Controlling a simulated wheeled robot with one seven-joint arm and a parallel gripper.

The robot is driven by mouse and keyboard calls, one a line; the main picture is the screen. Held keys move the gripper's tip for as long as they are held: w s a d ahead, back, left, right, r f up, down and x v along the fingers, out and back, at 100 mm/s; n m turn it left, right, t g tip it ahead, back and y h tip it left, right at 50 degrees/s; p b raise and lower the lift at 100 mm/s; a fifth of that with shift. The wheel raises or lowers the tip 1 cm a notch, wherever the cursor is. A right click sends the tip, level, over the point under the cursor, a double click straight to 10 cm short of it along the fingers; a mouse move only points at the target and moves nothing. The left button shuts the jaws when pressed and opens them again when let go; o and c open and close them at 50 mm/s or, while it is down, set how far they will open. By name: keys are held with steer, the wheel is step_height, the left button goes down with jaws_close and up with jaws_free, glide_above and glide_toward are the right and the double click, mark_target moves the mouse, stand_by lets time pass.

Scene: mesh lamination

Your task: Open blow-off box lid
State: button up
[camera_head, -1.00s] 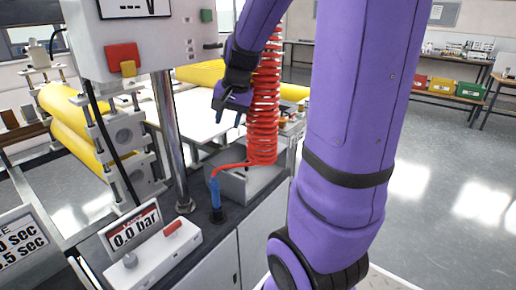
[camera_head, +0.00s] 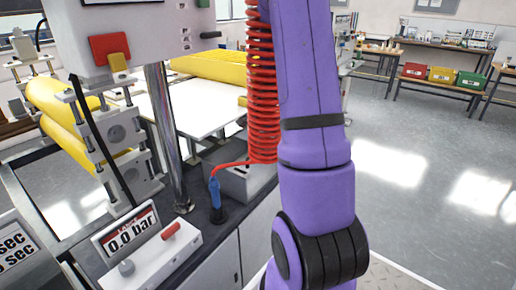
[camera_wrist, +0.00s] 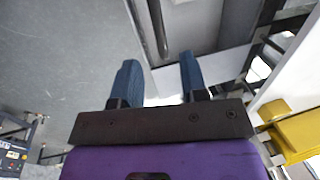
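The grey box (camera_head: 238,181), which looks like the blow-off box, stands on the dark bench top behind the blue nozzle fitting. My arm and a red coiled hose cover part of it, and I cannot make out its lid clearly. My gripper (camera_wrist: 157,80) shows in the wrist view with its two blue fingers apart and nothing between them. In the head view my gripper is out of sight. Ahead of the fingers are grey surfaces and a thin dark bar (camera_wrist: 159,28); I cannot tell what they belong to.
The red coiled hose (camera_head: 263,110) hangs next to my arm and runs to the blue fitting (camera_head: 215,195). A metal post (camera_head: 165,135) and a 0.0 bar display (camera_head: 130,236) stand at the left. A white table (camera_head: 200,108) and yellow rollers (camera_head: 60,115) lie behind. The floor at right is open.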

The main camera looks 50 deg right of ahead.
mark_target(258, 151)
steer(key=f, duration=0.2)
steer(key=w+f, duration=0.1)
steer(key=f, duration=0.2)
steer(key=shift+w+f, duration=0.1)
steer(key=shift+f, duration=0.2)
steer(key=shift+a, duration=0.1)
jaws_close()
